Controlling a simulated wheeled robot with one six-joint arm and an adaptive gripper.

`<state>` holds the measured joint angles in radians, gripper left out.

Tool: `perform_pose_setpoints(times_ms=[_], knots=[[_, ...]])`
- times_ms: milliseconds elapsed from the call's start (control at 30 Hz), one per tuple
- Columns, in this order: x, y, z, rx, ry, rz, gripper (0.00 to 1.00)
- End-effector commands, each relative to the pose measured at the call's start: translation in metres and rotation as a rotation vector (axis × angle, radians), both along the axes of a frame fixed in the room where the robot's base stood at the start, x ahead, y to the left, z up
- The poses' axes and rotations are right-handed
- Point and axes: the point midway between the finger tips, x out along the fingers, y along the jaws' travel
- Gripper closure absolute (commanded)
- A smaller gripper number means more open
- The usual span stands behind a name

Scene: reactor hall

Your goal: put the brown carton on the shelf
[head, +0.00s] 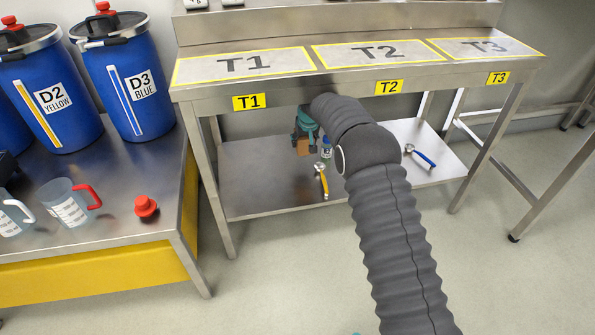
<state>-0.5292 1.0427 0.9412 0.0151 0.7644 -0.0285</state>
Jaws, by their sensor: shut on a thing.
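The brown carton (302,147) is a small block in the head view, under the steel table between the T1 and T2 labels. My gripper (304,133), teal and dark, is shut on it from above. My arm reaches in under the tabletop and hides part of the wrist. The shelf (252,178) is the steel lower board of this table. The carton is over its rear middle part; I cannot tell whether it touches the board.
A small blue-capped bottle (326,148) stands just right of the carton. A yellow-handled tool (321,181) lies in front, and a blue-handled tool (420,156) lies right. The shelf's left part is clear. The tabletop edge (300,91) overhangs my gripper.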

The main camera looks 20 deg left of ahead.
Motion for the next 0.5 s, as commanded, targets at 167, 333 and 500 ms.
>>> perform_pose_setpoints(times_ms=[167, 333, 500], knots=[[-0.029, 0.005, -0.017, -0.001, 0.001, 0.004, 0.78], [-0.056, 0.009, -0.033, -0.001, 0.002, 0.003, 0.78], [-0.070, 0.011, -0.042, 0.000, -0.001, 0.002, 0.78]])
